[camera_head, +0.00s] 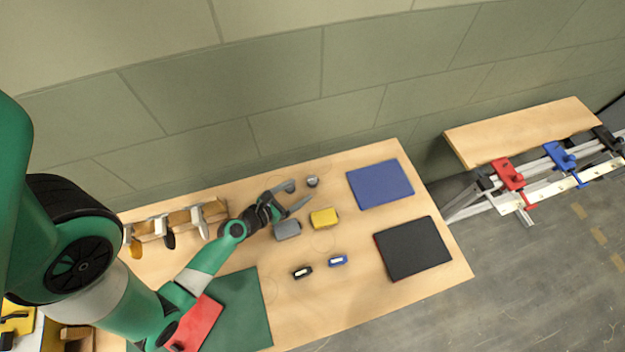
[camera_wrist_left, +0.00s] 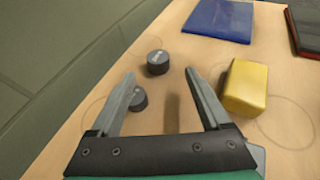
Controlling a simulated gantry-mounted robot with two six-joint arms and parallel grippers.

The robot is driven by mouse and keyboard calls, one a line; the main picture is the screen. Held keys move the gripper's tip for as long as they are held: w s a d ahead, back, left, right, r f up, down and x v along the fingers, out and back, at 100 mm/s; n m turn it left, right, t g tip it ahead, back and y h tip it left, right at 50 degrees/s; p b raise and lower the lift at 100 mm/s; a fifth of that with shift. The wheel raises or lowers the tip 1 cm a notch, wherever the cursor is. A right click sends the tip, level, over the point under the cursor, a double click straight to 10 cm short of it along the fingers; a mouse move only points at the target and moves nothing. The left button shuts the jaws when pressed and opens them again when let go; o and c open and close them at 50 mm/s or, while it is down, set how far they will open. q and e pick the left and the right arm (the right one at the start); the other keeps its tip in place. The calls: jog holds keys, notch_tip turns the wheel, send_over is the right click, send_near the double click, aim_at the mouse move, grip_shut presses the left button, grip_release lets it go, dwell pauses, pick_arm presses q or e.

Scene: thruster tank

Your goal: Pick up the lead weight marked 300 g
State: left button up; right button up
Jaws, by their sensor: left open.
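Two small dark grey round weights stand near the back of the wooden table. One weight (camera_head: 312,181) is farther right; it shows in the left wrist view (camera_wrist_left: 157,63) just beyond the fingertips, with a pale mark on top too small to read. The other weight (camera_head: 290,187) is beside a finger of my left gripper; in the left wrist view (camera_wrist_left: 138,99) that left finger partly covers it. I cannot tell which is marked 300 g. My left gripper (camera_head: 298,195) is open and empty, its fingers (camera_wrist_left: 160,77) spread above the table. My right gripper is not in view.
A yellow block (camera_head: 324,218) sits close to the right finger, with a grey block (camera_head: 287,230) below the gripper. A blue mat (camera_head: 380,184), a black panel (camera_head: 412,249) and small black (camera_head: 302,272) and blue (camera_head: 338,261) items lie around. The wall runs behind the table.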

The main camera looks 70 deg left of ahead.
aim_at(308, 183)
pick_arm(q)
jog(key=shift+w+f, duration=0.2)
jog(key=shift+f, duration=0.05)
jog(key=b+x, duration=0.1)
jog(key=x, duration=0.3)
jog(key=shift+w+a+f, duration=0.1)
jog(key=shift+w+a, duration=0.15)
jog(key=shift+a, duration=0.1)
grip_shut()
